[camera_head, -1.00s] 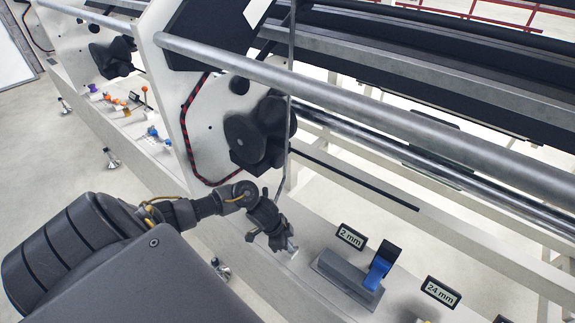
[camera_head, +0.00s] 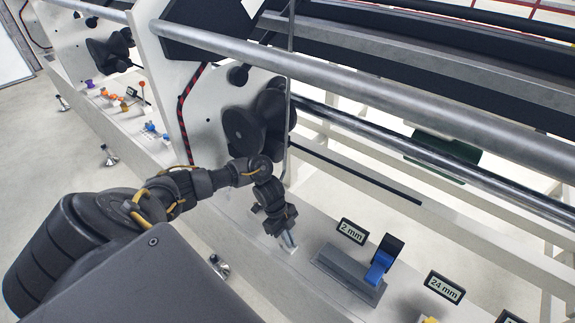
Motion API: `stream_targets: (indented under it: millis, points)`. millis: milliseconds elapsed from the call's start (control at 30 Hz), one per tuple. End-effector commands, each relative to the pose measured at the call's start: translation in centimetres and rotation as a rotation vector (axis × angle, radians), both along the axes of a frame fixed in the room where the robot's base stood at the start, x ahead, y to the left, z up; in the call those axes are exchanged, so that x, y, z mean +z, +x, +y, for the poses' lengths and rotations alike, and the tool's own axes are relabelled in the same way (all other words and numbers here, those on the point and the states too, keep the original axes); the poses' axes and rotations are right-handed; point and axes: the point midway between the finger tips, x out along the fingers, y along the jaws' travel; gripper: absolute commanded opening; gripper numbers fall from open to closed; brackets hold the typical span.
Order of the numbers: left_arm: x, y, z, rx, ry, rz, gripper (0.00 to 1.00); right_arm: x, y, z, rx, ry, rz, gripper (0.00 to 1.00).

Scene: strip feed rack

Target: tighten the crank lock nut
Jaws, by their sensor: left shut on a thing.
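My left gripper (camera_head: 288,241) points down at the front ledge (camera_head: 315,229) of the machine, left of the 2 mm sign. Its narrow jaws are shut on a small pale grey piece (camera_head: 292,248) at the ledge surface. The piece is mostly covered, and I cannot tell whether it is the crank lock nut. Dark round hub parts (camera_head: 243,131) sit on the white side plate (camera_head: 207,115) above and behind the gripper. No crank lock nut can be picked out clearly there. My right gripper is not in view.
A grey block with a blue lever (camera_head: 378,268) stands on the ledge right of the gripper. The 2 mm sign (camera_head: 352,231) and 24 mm sign (camera_head: 444,287) stand nearby. Long metal bars (camera_head: 400,110) cross above the ledge. Small coloured parts (camera_head: 112,97) lie far left.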

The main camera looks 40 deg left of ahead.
Motion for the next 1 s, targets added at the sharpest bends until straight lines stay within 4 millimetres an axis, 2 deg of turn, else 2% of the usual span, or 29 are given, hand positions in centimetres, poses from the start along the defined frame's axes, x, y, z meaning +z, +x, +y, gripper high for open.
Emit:
stream_targets:
  millis: [567, 600, 767, 1000]
  points:
    - [-0.02, 0.00, 0.07, -0.035, 0.002, 0.001, 0.00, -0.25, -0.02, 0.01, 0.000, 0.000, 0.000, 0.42]
    - [-0.02, 0.00, 0.07, -0.035, 0.002, 0.001, 0.10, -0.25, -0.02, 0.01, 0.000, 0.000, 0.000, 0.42]
    - [-0.02, 0.01, 0.04, -0.035, 0.001, 0.001, 0.29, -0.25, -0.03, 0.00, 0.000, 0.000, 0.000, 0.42]
    - [0.01, 0.03, 0.02, -0.035, 0.001, 0.001, 0.29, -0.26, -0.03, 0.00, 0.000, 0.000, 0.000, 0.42]
